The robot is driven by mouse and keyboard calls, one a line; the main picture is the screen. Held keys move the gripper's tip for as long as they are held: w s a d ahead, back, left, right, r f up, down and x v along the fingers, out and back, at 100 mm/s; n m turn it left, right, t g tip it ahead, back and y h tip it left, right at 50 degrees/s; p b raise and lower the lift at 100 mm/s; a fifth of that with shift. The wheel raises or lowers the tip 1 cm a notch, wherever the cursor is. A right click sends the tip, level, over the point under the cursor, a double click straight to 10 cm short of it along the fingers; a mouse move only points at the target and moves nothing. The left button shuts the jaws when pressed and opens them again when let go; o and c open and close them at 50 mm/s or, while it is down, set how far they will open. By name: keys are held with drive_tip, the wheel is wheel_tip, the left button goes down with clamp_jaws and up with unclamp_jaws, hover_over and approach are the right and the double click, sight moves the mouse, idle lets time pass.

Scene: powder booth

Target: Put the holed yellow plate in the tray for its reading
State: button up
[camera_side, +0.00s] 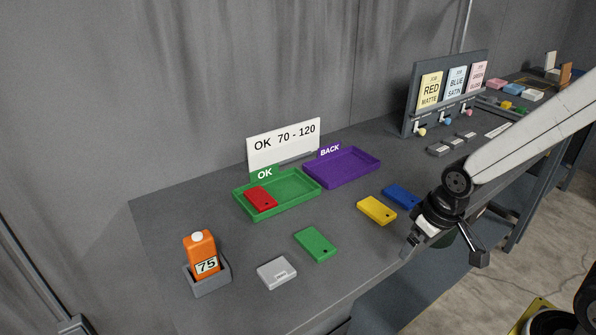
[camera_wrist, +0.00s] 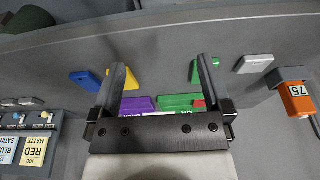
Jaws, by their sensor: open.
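The yellow plate (camera_side: 376,210), with a small hole near one end, lies flat on the bench beside a blue plate (camera_side: 402,196). In the wrist view the yellow plate (camera_wrist: 131,82) is partly hidden by the left finger. The orange gauge (camera_side: 201,254) reads 75 and stands in a grey holder. A sign (camera_side: 284,144) says OK 70 - 120. The green OK tray (camera_side: 292,204) holds a red plate (camera_side: 260,198). The purple BACK tray (camera_side: 342,167) looks empty. My gripper (camera_wrist: 160,66) is open and empty, near the bench's front edge, right of the yellow plate in the side view.
A green plate (camera_side: 316,244) and a grey plate (camera_side: 277,273) lie nearer the gauge. Bare bench lies between the plates and trays.

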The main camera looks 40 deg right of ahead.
idle(0.3)
drive_tip(key=t, duration=0.6)
approach(378, 208)
drive_tip(key=shift+s+a+f, duration=0.1)
drive_tip(key=shift+a+f, duration=0.2)
drive_tip(key=shift+f, duration=0.05)
drive_tip(key=shift+w+d+f, duration=0.15)
drive_tip(key=shift+w+d, duration=0.15)
drive_tip(key=shift+x, duration=1.3)
drive_tip(key=shift+x, duration=2.6)
drive_tip(key=shift+w+a, duration=0.1)
